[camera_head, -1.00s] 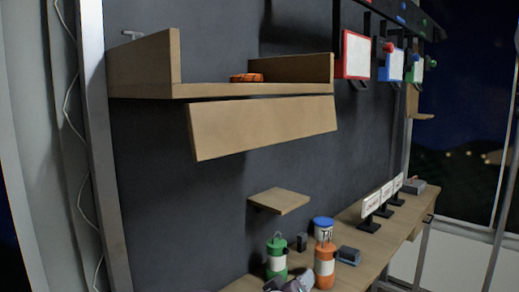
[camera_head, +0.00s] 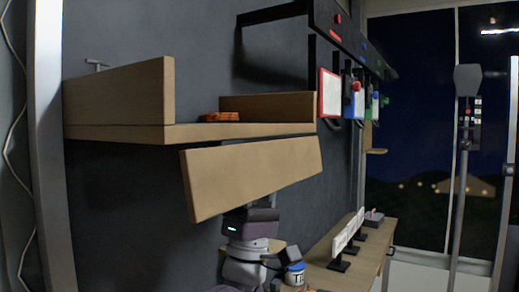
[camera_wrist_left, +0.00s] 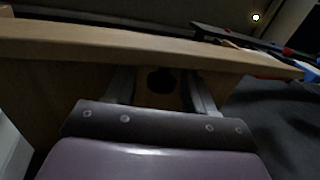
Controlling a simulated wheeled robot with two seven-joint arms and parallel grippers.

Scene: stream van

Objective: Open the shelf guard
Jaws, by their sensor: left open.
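The shelf guard (camera_head: 250,178) is a flat wooden panel hanging tilted below the front edge of the wooden shelf (camera_head: 190,132). My left gripper (camera_head: 250,222) comes up from below, under and partly behind the panel, which hides its fingertips in the head view. In the left wrist view the gripper (camera_wrist_left: 162,84) has its two fingers apart, pointing toward a wooden surface with a dark round spot between them. A light wooden edge (camera_wrist_left: 150,45) crosses above the fingers. Contact with the panel cannot be told. My right gripper is not in view.
An orange-red round object (camera_head: 220,116) lies on the shelf. Red-, blue- and green-framed cards (camera_head: 329,94) hang to the right. A pole stand (camera_head: 463,150) stands at right.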

